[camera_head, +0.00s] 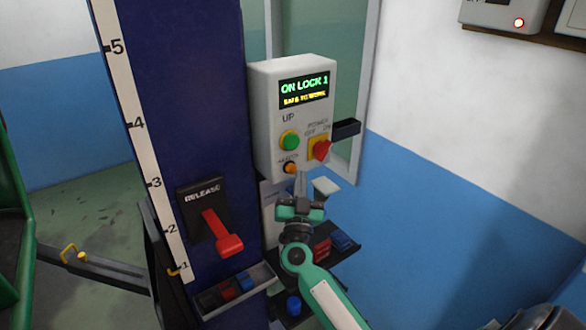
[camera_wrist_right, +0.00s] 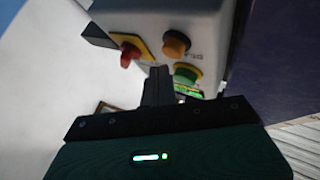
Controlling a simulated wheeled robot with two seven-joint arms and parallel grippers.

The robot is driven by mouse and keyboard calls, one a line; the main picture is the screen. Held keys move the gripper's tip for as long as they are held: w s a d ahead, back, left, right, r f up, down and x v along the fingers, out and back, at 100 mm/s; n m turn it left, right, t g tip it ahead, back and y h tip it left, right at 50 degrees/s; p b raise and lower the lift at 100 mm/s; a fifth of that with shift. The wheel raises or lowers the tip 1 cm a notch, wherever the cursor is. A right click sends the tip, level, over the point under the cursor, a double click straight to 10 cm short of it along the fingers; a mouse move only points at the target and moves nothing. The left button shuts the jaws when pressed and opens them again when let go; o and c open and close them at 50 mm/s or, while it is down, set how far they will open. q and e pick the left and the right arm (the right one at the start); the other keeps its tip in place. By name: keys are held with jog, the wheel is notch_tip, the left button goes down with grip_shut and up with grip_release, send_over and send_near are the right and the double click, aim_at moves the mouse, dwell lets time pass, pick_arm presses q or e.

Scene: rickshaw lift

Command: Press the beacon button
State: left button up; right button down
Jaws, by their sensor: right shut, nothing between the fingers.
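The orange beacon button (camera_head: 290,168) is at the lower left of the light grey control box (camera_head: 262,110); its small label is hard to read. The button also shows in the right wrist view (camera_wrist_right: 175,44). My right gripper (camera_head: 300,178) is shut and empty, its fingertips just below and right of the button in the head view. In the right wrist view its closed fingers (camera_wrist_right: 158,72) point toward the box, close to the button. I cannot tell whether they touch it. My left gripper is not in view.
The box has a green UP button (camera_head: 290,140), a red power switch (camera_head: 321,150) and a display (camera_head: 304,90) reading "ON LOCK 1". A red release lever (camera_head: 224,236) is on the blue column (camera_head: 190,90). Trays with small parts (camera_head: 235,287) sit below.

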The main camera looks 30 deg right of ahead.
jog(key=s+p, duration=0.1)
jog(key=s, duration=0.1)
jog(key=s+p, duration=0.1)
jog(key=s, duration=0.2)
jog(key=shift+d, duration=0.2)
jog(key=shift+f, duration=0.1)
dwell(0.8)
